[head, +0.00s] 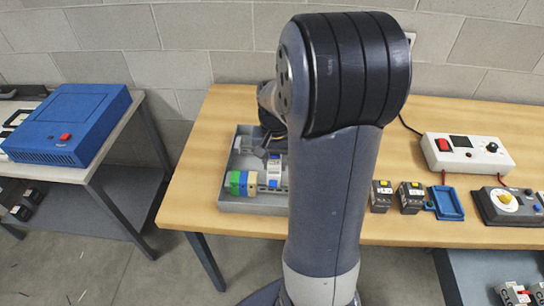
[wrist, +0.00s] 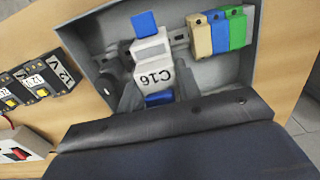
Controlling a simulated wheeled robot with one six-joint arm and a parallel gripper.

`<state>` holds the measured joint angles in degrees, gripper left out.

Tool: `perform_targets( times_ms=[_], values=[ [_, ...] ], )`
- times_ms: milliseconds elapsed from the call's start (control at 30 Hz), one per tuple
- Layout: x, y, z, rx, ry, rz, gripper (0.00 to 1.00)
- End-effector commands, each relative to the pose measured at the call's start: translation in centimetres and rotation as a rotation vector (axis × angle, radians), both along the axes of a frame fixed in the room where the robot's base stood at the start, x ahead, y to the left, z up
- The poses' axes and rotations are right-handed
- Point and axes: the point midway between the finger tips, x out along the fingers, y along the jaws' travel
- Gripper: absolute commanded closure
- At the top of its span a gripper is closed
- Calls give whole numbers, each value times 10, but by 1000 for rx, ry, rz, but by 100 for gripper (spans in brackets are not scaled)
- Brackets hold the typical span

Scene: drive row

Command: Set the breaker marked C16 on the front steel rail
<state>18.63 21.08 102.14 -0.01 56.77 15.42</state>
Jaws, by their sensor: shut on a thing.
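In the head view the breaker (head: 273,170) is below my gripper (head: 272,148), over the front part of the grey tray (head: 253,208). A steel rail (wrist: 180,40) shows beside the breaker and carries the terminal blocks. The breaker overlaps this rail's line; I cannot tell whether it touches or is seated. My arm hides the tray's right part in the head view.
Beige, blue and green terminal blocks (wrist: 219,33) sit close beside the breaker; they also show in the head view (head: 242,183). Two black units (head: 395,196), a blue tray (head: 446,203) and a white box (head: 465,153) stand right of my arm. A blue case (head: 70,124) is on the left table.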

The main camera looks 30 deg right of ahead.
Motion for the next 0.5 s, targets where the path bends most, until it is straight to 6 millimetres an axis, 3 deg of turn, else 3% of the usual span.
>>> perform_targets(
  times_ms=[500],
  values=[
    [0,0,-48,0,0,0,96]
  ],
)
